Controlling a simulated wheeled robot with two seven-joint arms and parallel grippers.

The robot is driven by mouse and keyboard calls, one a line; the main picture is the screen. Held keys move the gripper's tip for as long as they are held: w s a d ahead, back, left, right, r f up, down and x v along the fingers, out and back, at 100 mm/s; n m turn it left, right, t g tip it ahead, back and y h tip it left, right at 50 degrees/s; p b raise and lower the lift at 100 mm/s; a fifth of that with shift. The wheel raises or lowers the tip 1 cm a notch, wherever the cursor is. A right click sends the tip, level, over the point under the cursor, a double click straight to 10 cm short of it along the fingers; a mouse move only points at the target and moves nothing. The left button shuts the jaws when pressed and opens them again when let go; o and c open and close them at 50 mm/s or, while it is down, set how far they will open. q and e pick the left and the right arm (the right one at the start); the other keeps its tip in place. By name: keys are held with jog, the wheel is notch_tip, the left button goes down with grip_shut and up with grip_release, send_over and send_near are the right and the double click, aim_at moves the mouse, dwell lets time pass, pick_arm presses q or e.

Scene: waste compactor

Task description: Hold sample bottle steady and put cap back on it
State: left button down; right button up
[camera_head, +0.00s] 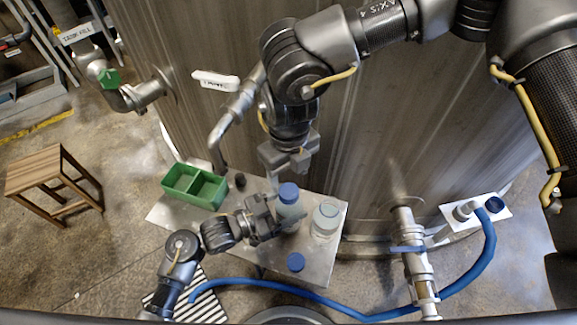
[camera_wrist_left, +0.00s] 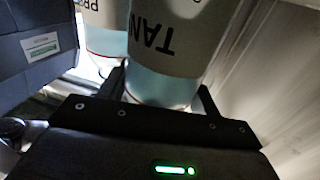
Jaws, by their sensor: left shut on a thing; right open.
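A clear sample bottle (camera_head: 291,213) with a blue cap (camera_head: 288,191) at its top stands on the metal table. My left gripper (camera_head: 277,217) is shut on this bottle's body from the left. In the left wrist view the held bottle (camera_wrist_left: 165,75) has a label reading "TAN" and sits between the fingers (camera_wrist_left: 160,98). I cannot tell whether its cap is fully seated. My right gripper (camera_head: 290,160) is open and empty, above and behind the blue cap. A second blue cap (camera_head: 296,262) lies near the table's front edge.
Another bottle (camera_head: 326,221), seemingly uncapped, stands right of the held one; a neighbouring labelled bottle (camera_wrist_left: 105,30) shows in the wrist view. A green divided tray (camera_head: 195,186) and small dark object (camera_head: 240,181) are at left. A pipe and tank wall (camera_head: 365,130) stand behind.

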aim_at(289, 191)
jog(key=shift+f, duration=3.15)
jog(key=c, duration=1)
jog(key=o, duration=1.2)
jog(key=shift+c, duration=0.2)
jog(key=shift+r, duration=0.15)
notch_tip(289, 191, up, 12)
